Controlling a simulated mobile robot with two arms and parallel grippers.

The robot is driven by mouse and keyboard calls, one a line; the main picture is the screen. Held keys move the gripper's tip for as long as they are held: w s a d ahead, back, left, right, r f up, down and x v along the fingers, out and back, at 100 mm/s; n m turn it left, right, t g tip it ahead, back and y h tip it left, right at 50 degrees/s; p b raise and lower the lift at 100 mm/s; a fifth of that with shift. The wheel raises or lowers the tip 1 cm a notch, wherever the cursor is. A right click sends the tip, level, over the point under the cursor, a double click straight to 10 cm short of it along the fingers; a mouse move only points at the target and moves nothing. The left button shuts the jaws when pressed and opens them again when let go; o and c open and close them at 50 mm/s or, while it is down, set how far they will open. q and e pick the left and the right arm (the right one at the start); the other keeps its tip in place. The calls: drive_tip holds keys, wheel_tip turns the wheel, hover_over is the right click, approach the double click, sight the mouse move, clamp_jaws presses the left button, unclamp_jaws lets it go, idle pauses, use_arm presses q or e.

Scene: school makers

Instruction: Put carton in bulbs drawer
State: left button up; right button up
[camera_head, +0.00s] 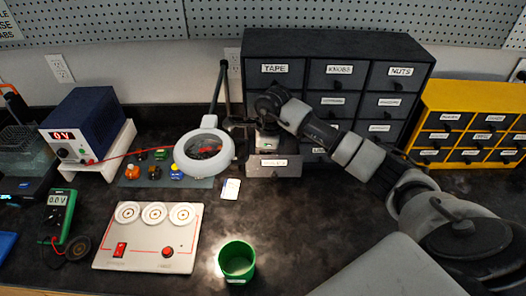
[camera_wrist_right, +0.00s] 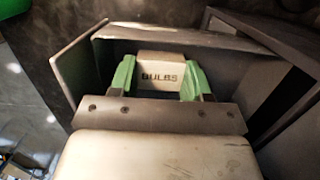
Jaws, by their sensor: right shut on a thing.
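The small pale carton (camera_wrist_right: 160,68) has a "BULBS" label and shows in the right wrist view. My right gripper (camera_wrist_right: 160,84) is shut on it, with a green finger on each side. The carton is within the walls of an open grey drawer (camera_wrist_right: 75,68). I cannot tell whether it touches the drawer floor. In the head view this pulled-out drawer (camera_head: 274,168) is at the lower left of the dark cabinet (camera_head: 335,48), its label too small to read surely. My right gripper (camera_head: 268,128) points down over it and hides the carton. My left gripper is not in view.
A magnifier lamp (camera_head: 204,150) and a white card (camera_head: 230,189) are left of the drawer. A green cup (camera_head: 237,260) and a white switch board (camera_head: 148,236) stand in front. A yellow drawer cabinet (camera_head: 475,95) is at right. The counter before the drawer is clear.

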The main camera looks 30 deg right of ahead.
drive_tip(key=shift+f, duration=0.1)
drive_tip(key=o, duration=0.7)
drive_tip(key=shift+r, duration=0.25)
drive_tip(key=r, duration=0.4)
drive_tip(key=d+r+b, duration=0.1)
drive_tip(key=r, duration=0.2)
drive_tip(key=s+r+b, duration=0.1)
drive_tip(key=r, duration=0.3)
drive_tip(key=shift+d+r, duration=0.25)
drive_tip(key=shift+r, duration=0.1)
drive_tip(key=shift+f, duration=0.1)
